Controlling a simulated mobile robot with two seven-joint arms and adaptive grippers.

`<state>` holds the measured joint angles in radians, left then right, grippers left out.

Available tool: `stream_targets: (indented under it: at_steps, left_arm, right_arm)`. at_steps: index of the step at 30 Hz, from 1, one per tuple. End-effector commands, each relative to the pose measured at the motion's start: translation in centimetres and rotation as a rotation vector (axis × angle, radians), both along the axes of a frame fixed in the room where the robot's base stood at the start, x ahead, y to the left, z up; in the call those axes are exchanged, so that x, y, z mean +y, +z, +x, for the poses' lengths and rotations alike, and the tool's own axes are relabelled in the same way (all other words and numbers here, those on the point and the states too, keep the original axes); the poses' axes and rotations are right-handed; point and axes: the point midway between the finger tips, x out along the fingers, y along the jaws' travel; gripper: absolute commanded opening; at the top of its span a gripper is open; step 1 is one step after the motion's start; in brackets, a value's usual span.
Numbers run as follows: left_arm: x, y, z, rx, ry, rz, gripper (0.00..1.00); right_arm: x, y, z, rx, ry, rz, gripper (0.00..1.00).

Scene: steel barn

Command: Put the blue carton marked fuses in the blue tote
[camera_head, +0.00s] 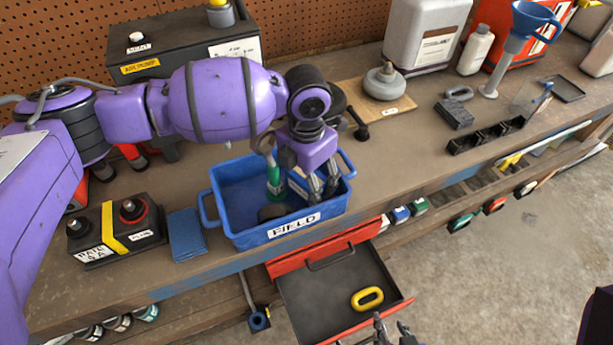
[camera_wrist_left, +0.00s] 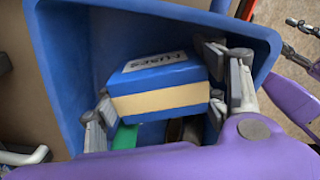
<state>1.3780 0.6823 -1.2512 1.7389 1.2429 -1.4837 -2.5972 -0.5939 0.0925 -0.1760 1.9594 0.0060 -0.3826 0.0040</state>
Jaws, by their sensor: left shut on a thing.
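The blue carton (camera_wrist_left: 150,78), with a tan band and a label reading FUSES, lies between the fingers of my left gripper (camera_wrist_left: 163,97) in the left wrist view. The left gripper is shut on it. In the head view the left gripper (camera_head: 322,190) reaches down into the right part of the blue tote (camera_head: 240,236), labelled FIELD, and mostly hides the carton. The tote's walls surround the carton in the wrist view; whether it touches the floor I cannot tell. My right gripper (camera_head: 393,335) is open and empty at the bottom edge of the head view.
A green-handled tool (camera_head: 274,182) and a dark object (camera_head: 272,212) are in the tote. A battery (camera_head: 115,235) and a blue booklet (camera_head: 187,235) are left of it. An open red drawer (camera_head: 325,300) with a yellow ring (camera_head: 367,299) juts out below.

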Motion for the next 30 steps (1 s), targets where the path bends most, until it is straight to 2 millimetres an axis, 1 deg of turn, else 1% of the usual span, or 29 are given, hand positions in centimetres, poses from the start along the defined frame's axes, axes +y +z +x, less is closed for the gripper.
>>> stream_targets:
  at_steps: [2,3,4,5,14,17,19,23,30]
  left_arm:
    - [0.0,0.0,0.0,0.0,0.0,0.0,0.39]
    - [0.0,0.0,0.0,0.0,0.0,0.0,0.68]
    - [0.0,0.0,0.0,-0.001,0.0,-0.001,0.72]
    - [0.0,0.0,0.0,-0.001,0.0,-0.001,0.74]
    - [0.0,0.1,0.0,-0.001,0.0,0.0,0.74]
    - [0.0,0.8,0.1,-0.004,0.0,0.0,0.74]
    - [0.0,1.8,0.2,-0.008,0.0,-0.001,0.74]
    - [0.0,4.1,0.2,-0.006,-0.001,-0.002,0.74]
    - [0.0,9.4,0.1,-0.003,0.0,-0.001,0.74]
  right_arm:
    - [-0.1,0.1,0.1,-0.003,0.0,-0.003,0.37]
    - [-0.2,0.2,0.2,-0.005,0.0,-0.003,0.37]
    - [-0.2,0.3,0.2,-0.007,0.0,-0.003,0.37]
    - [-0.2,0.3,0.3,-0.008,0.0,-0.003,0.37]
    - [0.1,0.5,0.6,-0.015,-0.005,0.002,0.37]
    - [0.2,0.7,0.9,-0.019,-0.008,0.007,0.37]
    - [0.4,1.0,1.1,-0.024,-0.01,0.01,0.37]
    - [0.6,0.5,0.7,-0.014,-0.009,0.014,0.37]
    - [0.5,0.2,0.3,-0.005,-0.008,0.011,0.37]
